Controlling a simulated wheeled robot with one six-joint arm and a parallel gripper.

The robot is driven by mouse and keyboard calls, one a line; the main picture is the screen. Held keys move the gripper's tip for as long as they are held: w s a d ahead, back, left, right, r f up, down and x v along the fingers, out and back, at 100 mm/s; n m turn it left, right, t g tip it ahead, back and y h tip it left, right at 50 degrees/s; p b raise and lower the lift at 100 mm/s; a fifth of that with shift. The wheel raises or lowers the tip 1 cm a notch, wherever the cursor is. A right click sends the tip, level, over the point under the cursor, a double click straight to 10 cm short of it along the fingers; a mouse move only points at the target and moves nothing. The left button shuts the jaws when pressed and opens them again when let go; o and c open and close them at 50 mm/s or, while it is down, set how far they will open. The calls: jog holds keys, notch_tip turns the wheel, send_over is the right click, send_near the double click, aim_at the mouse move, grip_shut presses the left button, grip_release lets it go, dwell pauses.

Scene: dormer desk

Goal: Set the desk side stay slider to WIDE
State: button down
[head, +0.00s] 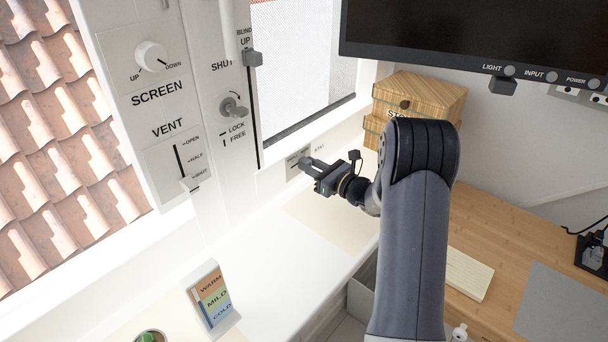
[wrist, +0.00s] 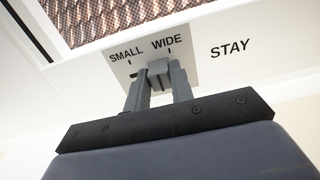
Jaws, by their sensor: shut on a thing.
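The dark slot shows to the left of the knob. My gripper (wrist: 158,80) is shut on the knob, with one finger on each side. In the head view my gripper (head: 310,164) reaches the plate (head: 293,166) on the low wall under the window and hides the knob and most of the lettering.
A wooden box (head: 430,92) stands right of the slider behind my arm. The vent slider (head: 188,184), blind slider (head: 252,58) and lock knob (head: 234,108) are on the panels at left. A WARM/MILD/COLD block (head: 212,296) stands on the white ledge, which is otherwise mostly clear.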

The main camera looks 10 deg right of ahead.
jog(key=shift+w+d+r, duration=0.1)
jog(key=shift+w+d, duration=0.45)
jog(key=shift+d, duration=0.3)
jog(key=c, duration=1.2)
grip_release()
jog(key=b+v, duration=0.1)
jog(key=v, duration=1)
jog(key=shift+w+b, duration=0.1)
jog(key=shift+b, duration=0.2)
jog(key=shift+w+a, duration=0.1)
